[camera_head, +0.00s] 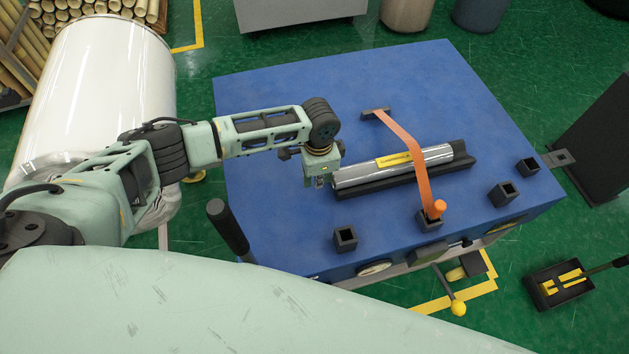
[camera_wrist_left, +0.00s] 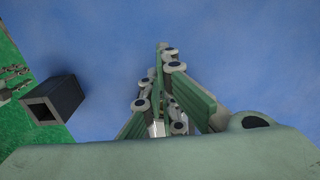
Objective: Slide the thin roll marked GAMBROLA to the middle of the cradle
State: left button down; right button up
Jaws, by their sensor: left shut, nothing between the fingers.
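A thin, shiny silver roll (camera_head: 436,155) with a yellow label (camera_head: 394,160) lies in a dark cradle (camera_head: 459,163) on the blue table; the label's print is too small to read surely. The roll sits toward the cradle's left end, and a bare stretch of cradle shows at the right. An orange strap (camera_head: 408,145) crosses over the roll. My left gripper (camera_head: 319,183) is shut and empty, just beyond the roll's left end; I cannot tell whether it touches. Its fingers also show in the left wrist view (camera_wrist_left: 165,100). My right gripper is out of view.
The blue table (camera_head: 285,95) is mostly clear behind the cradle. A large wrapped white roll (camera_head: 100,85) stands at the left.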

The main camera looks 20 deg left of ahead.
aim_at(335, 174)
pick_arm(q)
jog(key=shift+w+d+b, duration=0.2)
jog(key=shift+w+d, duration=0.5)
jog(key=shift+d, duration=0.35)
jog(key=shift+w+d+b, duration=0.2)
jog(key=shift+w+d, duration=0.5)
jog(key=shift+d, duration=0.3)
